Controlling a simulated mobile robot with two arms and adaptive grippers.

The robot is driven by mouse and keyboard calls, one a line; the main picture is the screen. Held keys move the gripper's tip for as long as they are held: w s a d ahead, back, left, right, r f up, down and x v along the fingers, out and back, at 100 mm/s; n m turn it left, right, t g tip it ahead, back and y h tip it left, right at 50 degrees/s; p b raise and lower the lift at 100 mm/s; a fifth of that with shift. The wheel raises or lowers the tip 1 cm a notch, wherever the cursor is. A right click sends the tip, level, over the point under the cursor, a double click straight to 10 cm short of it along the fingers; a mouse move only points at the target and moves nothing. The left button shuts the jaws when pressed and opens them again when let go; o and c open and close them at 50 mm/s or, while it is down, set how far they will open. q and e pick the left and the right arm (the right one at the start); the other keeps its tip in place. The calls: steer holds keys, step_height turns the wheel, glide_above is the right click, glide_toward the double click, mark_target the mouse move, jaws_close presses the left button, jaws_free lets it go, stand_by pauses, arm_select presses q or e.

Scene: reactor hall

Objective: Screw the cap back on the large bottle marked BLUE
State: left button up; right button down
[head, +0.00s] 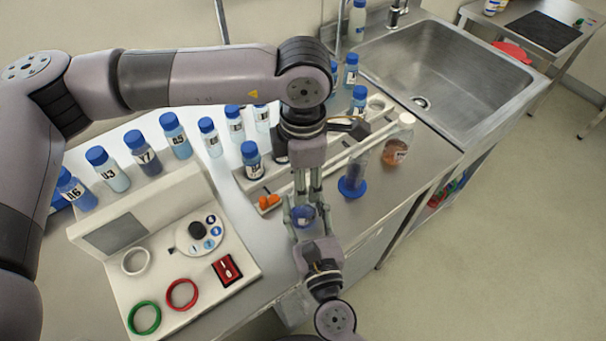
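My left gripper (308,196) reaches down from above at the front middle of the bench. Its fingers end at a small blue round thing (304,215). My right gripper (306,224) comes up from the bottom, and its fingers lie around the same blue thing. The two sets of fingers overlap in the view, so I cannot tell which of them grips it, or whether it is a loose cap or the top of a bottle. Several blue-capped bottles stand on the bench, such as one marked V7 (145,157). I cannot read a BLUE marking on any bottle.
A pale device with a dial (198,234) stands at left, with red (181,295) and green (144,318) rings. A steel sink (440,62) is behind.

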arm_select(q)
jaws_close()
stand_by(0.4)
steer(key=shift+o, duration=1.6)
jaws_free()
step_height(320, 180, up, 12)
